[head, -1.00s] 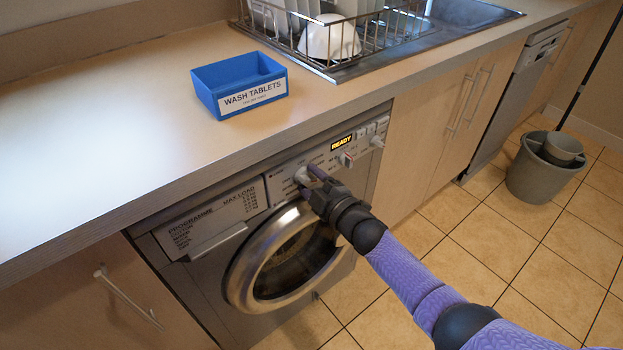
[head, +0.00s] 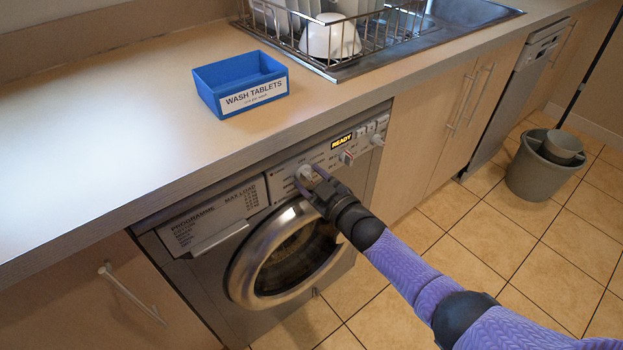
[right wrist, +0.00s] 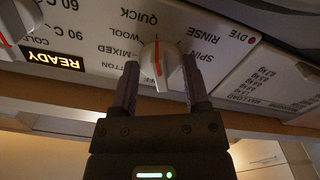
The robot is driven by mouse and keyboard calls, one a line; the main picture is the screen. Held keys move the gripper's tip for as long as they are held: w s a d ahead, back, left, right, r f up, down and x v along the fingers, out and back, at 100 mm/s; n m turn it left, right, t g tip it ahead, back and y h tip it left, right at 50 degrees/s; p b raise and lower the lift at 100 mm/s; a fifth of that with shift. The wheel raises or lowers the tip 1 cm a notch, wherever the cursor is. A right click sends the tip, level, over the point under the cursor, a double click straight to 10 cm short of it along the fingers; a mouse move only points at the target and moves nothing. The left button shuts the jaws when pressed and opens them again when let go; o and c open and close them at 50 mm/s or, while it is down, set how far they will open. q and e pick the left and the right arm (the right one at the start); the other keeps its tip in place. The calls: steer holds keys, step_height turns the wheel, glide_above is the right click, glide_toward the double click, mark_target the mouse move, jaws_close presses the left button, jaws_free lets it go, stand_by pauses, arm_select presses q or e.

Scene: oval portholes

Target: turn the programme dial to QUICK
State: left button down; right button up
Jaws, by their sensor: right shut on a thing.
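The programme dial (right wrist: 160,66) is a pale knob with a red pointer line on the washing machine's control panel. In the right wrist view the panel lettering is upside down, and the red line runs nearly upright, its upper end between QUICK (right wrist: 138,18) and RINSE (right wrist: 193,31). I cannot tell exactly which label it marks. My right gripper (right wrist: 160,80) is shut on the dial, one finger on each side. In the head view the dial (head: 306,173) shows beyond the right gripper's fingers (head: 309,181). My left gripper is not in view.
The panel has a lit READY display (head: 342,141) and another knob (head: 347,158) near it. The round door (head: 240,277) is below. A worktop overhangs the panel, with a blue wash tablets box (head: 240,85) on it. A grey bucket (head: 535,176) stands on the floor at right.

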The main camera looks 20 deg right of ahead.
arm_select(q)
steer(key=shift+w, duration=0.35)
arm_select(e)
steer(key=o, duration=1.1)
steer(key=shift+o, duration=0.8)
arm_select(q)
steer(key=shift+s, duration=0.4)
